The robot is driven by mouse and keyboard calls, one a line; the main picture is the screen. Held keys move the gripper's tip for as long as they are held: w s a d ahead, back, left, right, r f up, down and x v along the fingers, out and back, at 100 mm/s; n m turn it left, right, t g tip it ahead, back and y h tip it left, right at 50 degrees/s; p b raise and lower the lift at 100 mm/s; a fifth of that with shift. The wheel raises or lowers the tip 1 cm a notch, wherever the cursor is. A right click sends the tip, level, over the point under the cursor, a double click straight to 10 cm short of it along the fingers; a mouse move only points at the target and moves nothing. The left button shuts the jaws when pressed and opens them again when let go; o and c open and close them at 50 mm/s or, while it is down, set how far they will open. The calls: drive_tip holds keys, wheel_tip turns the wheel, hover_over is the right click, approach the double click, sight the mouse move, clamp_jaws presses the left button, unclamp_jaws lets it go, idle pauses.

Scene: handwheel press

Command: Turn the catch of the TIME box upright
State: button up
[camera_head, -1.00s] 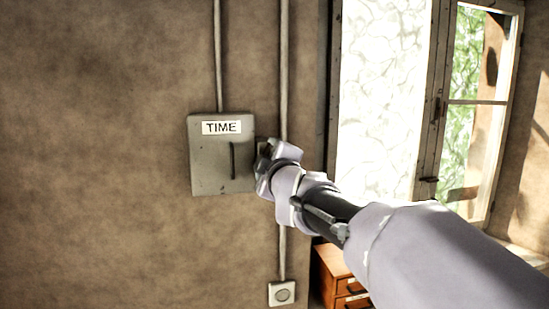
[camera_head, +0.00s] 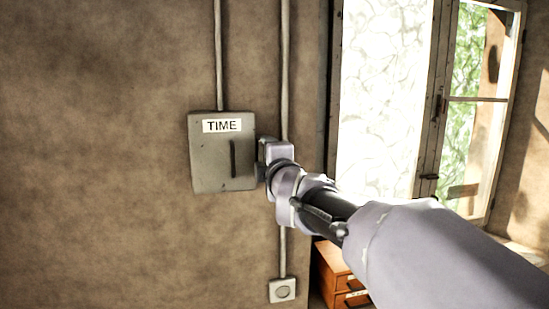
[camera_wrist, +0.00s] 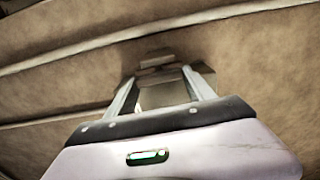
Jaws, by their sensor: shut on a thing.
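The grey TIME box (camera_head: 222,170) hangs on the wall in the head view, its door closed, with a white TIME label (camera_head: 222,126) and a dark upright handle (camera_head: 233,159). My gripper (camera_head: 263,156) is at the box's right edge. The catch is hidden behind my gripper in the head view, so its angle cannot be read there. In the wrist view my gripper's fingers (camera_wrist: 157,68) come together on a small grey piece (camera_wrist: 157,57), which looks like the catch. My gripper is shut on it.
A conduit (camera_head: 285,75) runs down the wall close behind my gripper to a round-buttoned plate (camera_head: 283,290). Another conduit (camera_head: 219,55) enters the box from above. An open window (camera_head: 470,110) and a wooden drawer unit (camera_head: 337,270) are at right. The wall left of the box is bare.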

drive_tip(key=shift+r, duration=0.1)
drive_tip(key=o, duration=1.4)
drive_tip(key=shift+w, duration=0.1)
drive_tip(key=b+v, duration=0.3)
drive_tip(key=v, duration=1.4)
drive_tip(key=shift+s+d, duration=0.1)
drive_tip(key=shift+s, duration=0.2)
